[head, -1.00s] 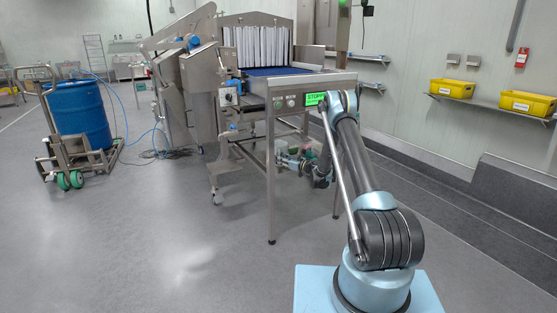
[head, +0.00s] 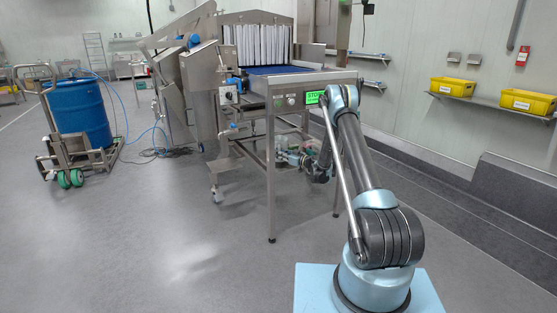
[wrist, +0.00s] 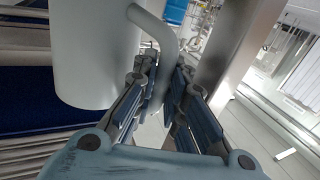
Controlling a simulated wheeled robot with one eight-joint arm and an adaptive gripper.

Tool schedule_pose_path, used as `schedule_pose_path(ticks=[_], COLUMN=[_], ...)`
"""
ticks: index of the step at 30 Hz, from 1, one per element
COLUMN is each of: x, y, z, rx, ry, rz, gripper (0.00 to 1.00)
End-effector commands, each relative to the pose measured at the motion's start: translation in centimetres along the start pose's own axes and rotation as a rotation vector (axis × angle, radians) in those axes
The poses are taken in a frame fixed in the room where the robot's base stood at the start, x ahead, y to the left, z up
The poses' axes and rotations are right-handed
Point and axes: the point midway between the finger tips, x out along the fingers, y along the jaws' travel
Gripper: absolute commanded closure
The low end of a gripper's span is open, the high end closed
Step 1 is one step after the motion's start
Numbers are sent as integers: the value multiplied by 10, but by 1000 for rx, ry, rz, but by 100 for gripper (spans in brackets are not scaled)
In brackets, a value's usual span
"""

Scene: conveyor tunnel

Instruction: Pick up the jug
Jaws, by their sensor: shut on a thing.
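The jug (wrist: 95,50) is a pale grey-white cylinder at the upper left of the wrist view. Its curved handle (wrist: 165,32) reaches down between the fingers of my gripper (wrist: 163,85). The fingers are shut on the handle, and the jug's body is beside the left finger. In the head view my gripper (head: 287,156) is small, under the front end of the conveyor, and I cannot make out the jug there.
The conveyor frame (head: 271,210) stands around my gripper, with its legs close by. A green-lit panel (head: 315,97) is above. A blue drum (head: 82,115) stands on a trolley at left. Yellow bins (head: 452,87) sit on a wall shelf at right. Open floor lies at front left.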

Motion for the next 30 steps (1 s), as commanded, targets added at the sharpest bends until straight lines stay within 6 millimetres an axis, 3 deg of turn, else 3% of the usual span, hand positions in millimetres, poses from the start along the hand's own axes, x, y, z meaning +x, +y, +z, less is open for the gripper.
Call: schedule_pose_path(ticks=[3,21,30], x=[0,-143,-176], y=[0,1,0], z=[-17,-15,-15], rx=[0,0,0], ry=[0,0,0], rz=[0,3,1], gripper=[100,100,100])
